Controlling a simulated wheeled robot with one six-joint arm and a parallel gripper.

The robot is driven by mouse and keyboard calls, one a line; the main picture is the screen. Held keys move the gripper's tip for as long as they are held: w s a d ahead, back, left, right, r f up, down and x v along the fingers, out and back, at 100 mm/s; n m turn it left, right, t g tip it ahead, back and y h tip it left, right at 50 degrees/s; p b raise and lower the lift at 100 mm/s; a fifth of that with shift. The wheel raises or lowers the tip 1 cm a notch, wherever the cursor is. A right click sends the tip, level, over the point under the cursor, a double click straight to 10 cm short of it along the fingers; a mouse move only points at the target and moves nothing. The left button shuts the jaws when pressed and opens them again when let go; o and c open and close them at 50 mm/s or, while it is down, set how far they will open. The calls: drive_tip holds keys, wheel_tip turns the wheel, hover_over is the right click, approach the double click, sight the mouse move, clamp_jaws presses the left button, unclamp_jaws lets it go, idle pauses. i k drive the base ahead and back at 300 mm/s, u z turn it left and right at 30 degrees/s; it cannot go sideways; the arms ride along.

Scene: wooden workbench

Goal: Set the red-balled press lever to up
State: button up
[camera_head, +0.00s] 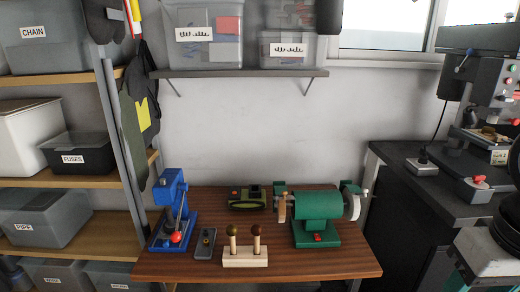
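A blue press (168,198) stands upright at the left end of the wooden workbench. Its thin grey press lever (181,216) slants down along the front of the press. The lever's red ball (176,237) is at the low end, close above the blue base. The lever is in a lowered position. My gripper is not visible in the head view, so whether it is open or shut does not show.
A grey switch box (205,244) stands right of the press. A wooden block with two ball-topped pegs (245,256) is at the front middle. A green machine (318,207) stands to the right, a small green-black device (247,198) behind. Shelving (110,130) borders the left.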

sight(176, 237)
drive_tip(key=z, duration=0.05)
drive_tip(key=k, duration=0.35)
drive_tip(key=u, duration=0.55)
drive_tip(key=i, duration=1.05)
drive_tip(key=u, duration=0.4)
